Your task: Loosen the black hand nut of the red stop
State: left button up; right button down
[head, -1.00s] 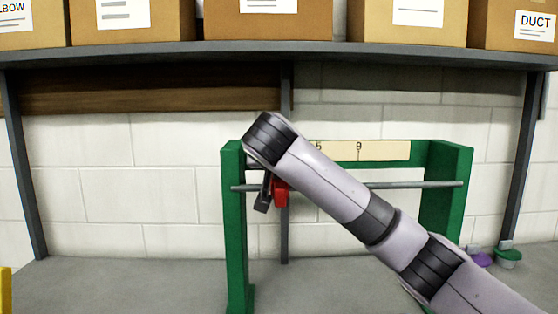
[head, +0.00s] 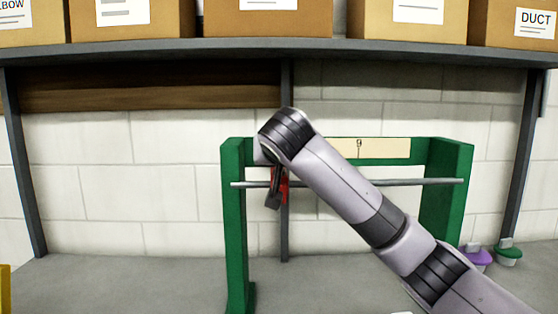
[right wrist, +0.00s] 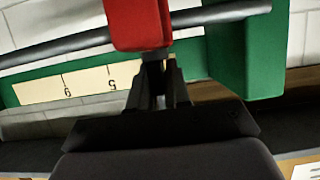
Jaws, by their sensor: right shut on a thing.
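The red stop (head: 286,184) sits on a thin grey rod (head: 400,183) near the left post of a green frame, partly behind my right gripper (head: 274,197). In the right wrist view the red stop (right wrist: 138,22) is at the top, just beyond my right fingers (right wrist: 158,80). The fingers are shut close against the stop's face, on the black hand nut (right wrist: 157,57), which is mostly hidden between them. My left gripper is in neither view.
The green frame (head: 236,230) stands on a grey bench and carries a pale scale (head: 372,148), partly behind my right arm. A shelf (head: 180,55) with cardboard boxes runs above. Purple (head: 477,257) and green (head: 508,253) items lie at right.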

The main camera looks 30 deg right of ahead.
aim_at(281, 185)
jog(key=c, duration=1.2)
grip_release()
jog(key=shift+o, duration=0.2)
jog(key=b+v, duration=0.1)
jog(key=v, duration=0.5)
jog(key=shift+s+a+r+b, duration=0.1)
jog(key=shift+s+a+b, duration=0.05)
jog(key=shift+b, duration=0.25)
jog(key=shift+s+a+r, duration=0.15)
jog(key=shift+s, duration=0.2)
